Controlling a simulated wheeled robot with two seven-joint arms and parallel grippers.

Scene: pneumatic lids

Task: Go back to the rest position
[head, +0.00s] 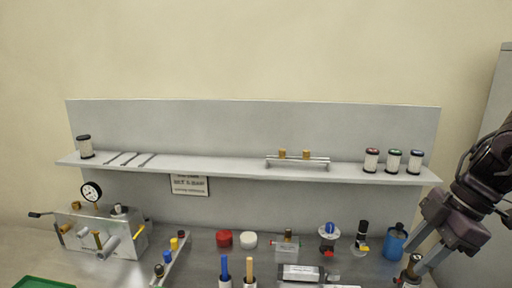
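My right gripper (414,259) comes in from the right edge, its two grey fingers pointing down and to the left. The fingers are apart. A small dark fitting with a brass top (412,268) stands at the fingertips; I cannot tell whether they touch it. A blue canister (393,244) stands just left of the fingers. My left gripper is not in view.
A grey shelf (220,166) holds several capped jars and a small rack (300,162). Below are a metal manifold with a gauge (100,238), red (223,238) and white lids (249,240), and several fittings. A green tray (42,283) is at lower left.

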